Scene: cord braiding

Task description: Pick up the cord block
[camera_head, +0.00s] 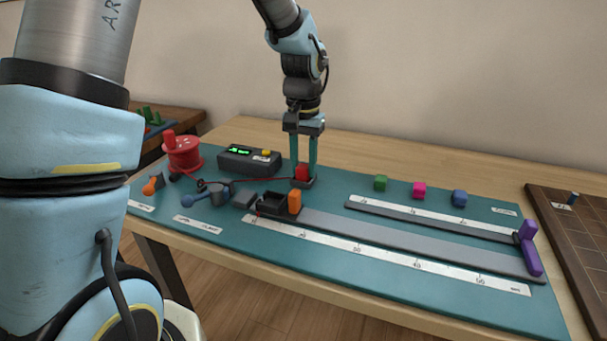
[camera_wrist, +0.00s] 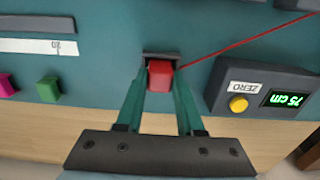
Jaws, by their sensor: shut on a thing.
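The cord block is a small red block (camera_head: 302,172) on the teal mat, and it also shows in the wrist view (camera_wrist: 160,76). A thin red cord (camera_wrist: 228,46) runs from it past the meter. My gripper (camera_head: 304,172) points down from above, with its two teal fingers on either side of the red block. It is shut on the block. In the wrist view the fingers (camera_wrist: 160,88) flank the block. The block sits at a small dark grey holder (camera_wrist: 161,54); I cannot tell whether it is lifted clear of it.
A dark meter (camera_head: 248,159) reading 75 cm stands close left of my gripper. A red spool (camera_head: 183,153) is farther left. An orange block (camera_head: 295,202) stands on a dark rail in front. Green (camera_head: 380,183), pink (camera_head: 419,190) and blue (camera_head: 459,198) blocks sit to the right.

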